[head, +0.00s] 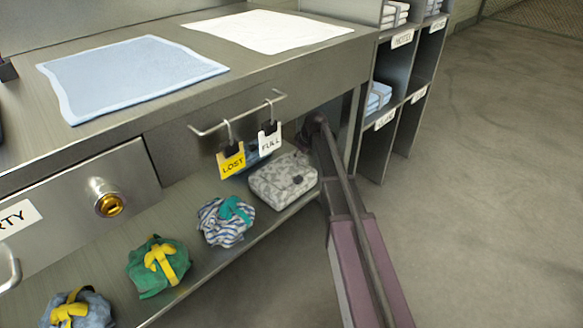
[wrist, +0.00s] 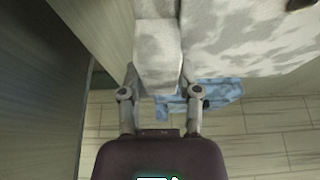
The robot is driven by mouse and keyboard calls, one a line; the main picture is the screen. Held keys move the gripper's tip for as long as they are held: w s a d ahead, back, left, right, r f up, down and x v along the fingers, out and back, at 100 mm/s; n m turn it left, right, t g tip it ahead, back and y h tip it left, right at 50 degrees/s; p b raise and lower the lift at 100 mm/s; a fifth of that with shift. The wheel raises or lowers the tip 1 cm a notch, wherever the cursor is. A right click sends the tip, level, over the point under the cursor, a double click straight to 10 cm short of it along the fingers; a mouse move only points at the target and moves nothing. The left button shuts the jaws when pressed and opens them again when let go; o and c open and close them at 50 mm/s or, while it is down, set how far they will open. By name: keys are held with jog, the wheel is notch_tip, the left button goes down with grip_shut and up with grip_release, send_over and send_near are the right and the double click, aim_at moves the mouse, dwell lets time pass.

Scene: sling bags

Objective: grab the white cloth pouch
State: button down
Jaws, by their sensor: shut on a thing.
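The white cloth pouch (head: 283,181), mottled with grey, sits on the lower shelf at its right end in the head view. In the wrist view the pouch (wrist: 255,40) fills the upper right, and a pale mottled part of it lies between my fingers. My gripper (wrist: 158,78) is shut on that part, one finger on each side. In the head view my arm reaches in from the lower right to beside the pouch, and the fingertips cannot be made out there.
A striped bag (head: 222,224), a green bag (head: 155,268) and a grey-blue bag (head: 76,308) line the shelf (head: 190,305). Yellow and white tags (head: 232,162) hang above the pouch. A blue cloth (wrist: 225,90) lies near it. Cubbies (head: 400,70) stand right; open floor lies beyond.

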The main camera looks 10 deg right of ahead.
jog(key=shift+r, duration=0.1)
notch_tip(320, 180, up, 4)
jog(key=p, duration=0.4)
jog(key=s+d, duration=1)
jog(key=s, duration=0.4)
jog(key=shift+s+d+f+b, duration=0.3)
jog(key=shift+f, duration=0.1)
jog(key=shift+s, duration=0.1)
